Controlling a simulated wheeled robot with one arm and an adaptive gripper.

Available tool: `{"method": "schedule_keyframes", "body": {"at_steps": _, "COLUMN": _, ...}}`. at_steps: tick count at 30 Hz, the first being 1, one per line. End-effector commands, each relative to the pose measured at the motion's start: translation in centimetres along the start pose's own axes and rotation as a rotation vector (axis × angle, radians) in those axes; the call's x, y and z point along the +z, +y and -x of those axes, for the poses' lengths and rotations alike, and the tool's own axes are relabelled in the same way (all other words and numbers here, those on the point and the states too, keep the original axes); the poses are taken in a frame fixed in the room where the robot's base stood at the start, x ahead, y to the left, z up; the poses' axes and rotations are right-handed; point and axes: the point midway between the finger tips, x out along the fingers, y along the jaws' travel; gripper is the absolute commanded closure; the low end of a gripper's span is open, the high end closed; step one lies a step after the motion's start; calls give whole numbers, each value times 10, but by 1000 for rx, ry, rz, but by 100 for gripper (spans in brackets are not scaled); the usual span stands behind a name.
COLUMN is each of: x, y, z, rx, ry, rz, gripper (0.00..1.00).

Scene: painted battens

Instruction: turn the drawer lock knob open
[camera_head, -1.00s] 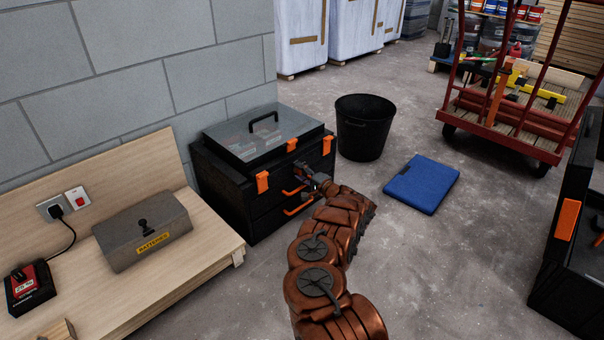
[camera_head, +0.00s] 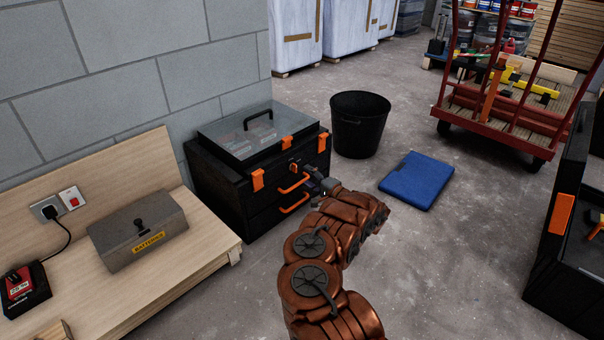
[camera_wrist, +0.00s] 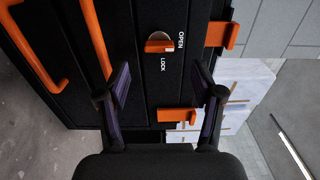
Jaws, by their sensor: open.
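The lock knob (camera_wrist: 158,44) is a silver disc with an orange bar, on the black drawer front. In the wrist view its bar lies across the picture, with the word LOCK below it and OPEN to its right. In the head view the knob (camera_head: 294,166) is small, near the top of the black drawer box (camera_head: 222,190). My gripper (camera_wrist: 160,82) is open and empty, its fingers spread on either side below the knob, apart from it. I cannot tell which word the knob points to.
Two orange drawer handles (camera_head: 294,183) and orange latches (camera_head: 258,180) stick out near the knob. A black bucket (camera_head: 361,125) and a blue case (camera_head: 417,181) stand on the floor to the right. A wooden bench (camera_head: 190,265) with a grey box is at left.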

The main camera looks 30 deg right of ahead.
Motion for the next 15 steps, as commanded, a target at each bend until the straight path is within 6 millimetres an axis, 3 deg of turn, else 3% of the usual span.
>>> {"method": "schedule_keyframes", "body": {"at_steps": 9, "x": 0, "y": 1, "z": 45, "rx": 1, "ry": 1, "rz": -2, "gripper": 33}}
{"method": "schedule_keyframes", "body": {"at_steps": 15, "x": 0, "y": 0, "z": 56, "rx": 0, "ry": 0, "rz": 1, "gripper": 33}}
